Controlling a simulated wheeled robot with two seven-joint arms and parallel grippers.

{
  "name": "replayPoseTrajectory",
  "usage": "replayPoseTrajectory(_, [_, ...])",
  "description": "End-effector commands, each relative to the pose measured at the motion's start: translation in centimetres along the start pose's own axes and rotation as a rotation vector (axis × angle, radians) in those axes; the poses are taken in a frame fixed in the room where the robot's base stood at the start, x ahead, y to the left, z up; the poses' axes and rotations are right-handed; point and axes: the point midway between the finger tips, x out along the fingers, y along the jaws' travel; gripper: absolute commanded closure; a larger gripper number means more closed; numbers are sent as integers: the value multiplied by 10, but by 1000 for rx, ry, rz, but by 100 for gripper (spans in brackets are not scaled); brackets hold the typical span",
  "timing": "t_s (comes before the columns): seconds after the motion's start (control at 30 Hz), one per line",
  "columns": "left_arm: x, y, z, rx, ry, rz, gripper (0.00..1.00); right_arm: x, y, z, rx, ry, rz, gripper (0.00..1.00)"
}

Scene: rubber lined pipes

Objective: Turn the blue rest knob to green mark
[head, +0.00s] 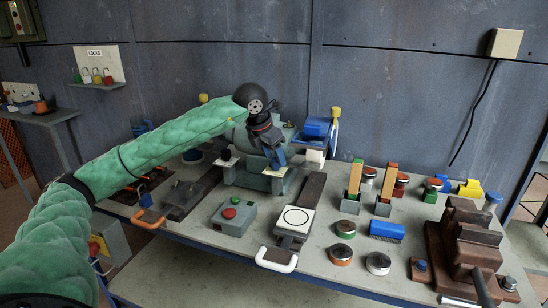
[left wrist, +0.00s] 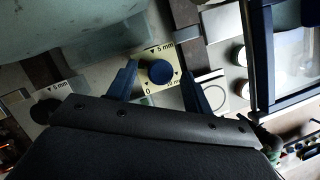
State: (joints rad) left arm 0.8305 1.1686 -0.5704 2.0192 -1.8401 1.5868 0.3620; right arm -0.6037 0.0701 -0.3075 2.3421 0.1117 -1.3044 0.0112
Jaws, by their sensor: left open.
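The blue rest knob (left wrist: 160,72) shows from above in the left wrist view, on a cream dial plate (left wrist: 149,55) with black "5 mm" and "0" marks. I cannot make out a green mark on the plate. My left gripper (left wrist: 158,78) is open, with one dark blue finger on each side of the knob. I see gaps between the fingers and the knob; the height between them is unclear. In the head view my left gripper (head: 277,158) points down over the cream plate (head: 276,172), and hides the knob. My right gripper is not in view.
A black knob (head: 225,155) on a similar plate stands to the left. A grey-green machine body (head: 240,177) carries both plates. A blue-framed guard (head: 318,127) stands close right of the gripper. A red-button box (head: 233,214) and several round tins lie on the bench in front.

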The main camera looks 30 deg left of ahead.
Motion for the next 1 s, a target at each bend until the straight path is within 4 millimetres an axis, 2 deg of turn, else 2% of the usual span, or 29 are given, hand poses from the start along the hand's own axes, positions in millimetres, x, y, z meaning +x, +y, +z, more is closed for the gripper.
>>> replayPoseTrajectory(0.3, [-48,0,0,1,-4,2,49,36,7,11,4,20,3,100])
replayPoseTrajectory(0.5, [-65,1,0,-1,-2,2,49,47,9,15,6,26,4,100])
replayPoseTrajectory(0.87, [-69,0,0,0,-1,1,49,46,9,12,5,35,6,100])
replayPoseTrajectory(1.0, [-81,1,5,0,-4,1,49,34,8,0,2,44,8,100])
